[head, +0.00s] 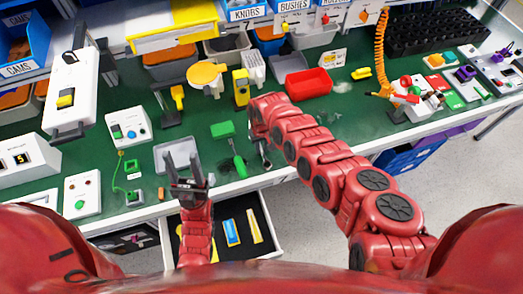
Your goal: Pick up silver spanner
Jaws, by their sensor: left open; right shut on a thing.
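My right arm reaches over the green bench, and its gripper (262,154) points down near the front edge. It is shut on a small silver-grey thing, mostly hidden by the gripper and wrist. It may be the silver spanner, but I cannot make out its shape. No other silver spanner is clearly visible. My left gripper (186,170) is open and empty, its two dark fingers pointing up the picture in front of a grey tray (162,157).
A green-handled screwdriver (239,166) and a green block (222,129) lie left of my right gripper. An open drawer (264,206) juts out below the bench edge. A white switch box (129,127) stands left.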

